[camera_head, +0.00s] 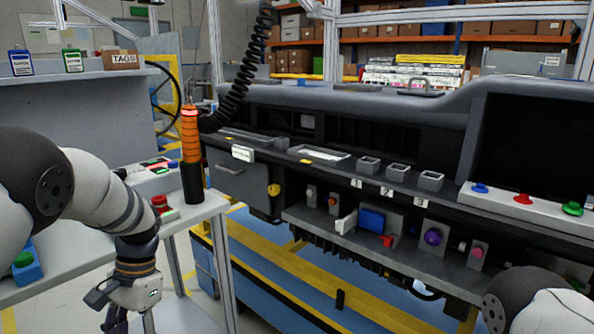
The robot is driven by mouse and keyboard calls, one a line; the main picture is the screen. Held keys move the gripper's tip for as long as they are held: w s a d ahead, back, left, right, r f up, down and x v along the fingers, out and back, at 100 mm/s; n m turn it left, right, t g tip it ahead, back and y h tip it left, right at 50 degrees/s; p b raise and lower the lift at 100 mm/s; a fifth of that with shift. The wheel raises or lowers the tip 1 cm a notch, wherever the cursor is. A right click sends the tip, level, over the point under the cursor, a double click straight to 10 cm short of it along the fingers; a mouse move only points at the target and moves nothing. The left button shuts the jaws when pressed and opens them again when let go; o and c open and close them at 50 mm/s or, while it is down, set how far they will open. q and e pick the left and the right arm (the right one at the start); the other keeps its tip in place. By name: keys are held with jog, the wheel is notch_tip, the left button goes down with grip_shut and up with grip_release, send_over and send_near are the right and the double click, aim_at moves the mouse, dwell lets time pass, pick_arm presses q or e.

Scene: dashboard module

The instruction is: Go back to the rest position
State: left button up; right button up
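My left arm comes in from the left and hangs down in front of the grey side table (70,108). My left gripper (115,318) points down at the bottom edge of the picture. Its fingertips are cut off or too dark to read, so I cannot tell whether it is open or holds anything. A link of my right arm shows at the lower right corner. My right gripper is out of the picture.
The dashboard module (330,170) fills the middle and right, with several coloured knobs and square sockets. An orange-and-black tool (190,150) stands upright at the small table's (205,208) corner, under a coiled black hose (240,75). A red button (160,201) is near my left arm.

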pick_arm(q)
jog(key=s+d+f+n, duration=0.2)
jog(key=s+d+f, duration=0.1)
jog(key=s+f, duration=1.35)
jog(key=s+d+n, duration=0.1)
jog(key=s+d, duration=0.1)
jog(key=s, duration=0.9)
jog(key=s+d+n+t+h, duration=0.1)
jog(key=s+d, duration=0.1)
jog(key=s, duration=0.9)
jog(key=shift+r+h+p, duration=0.3)
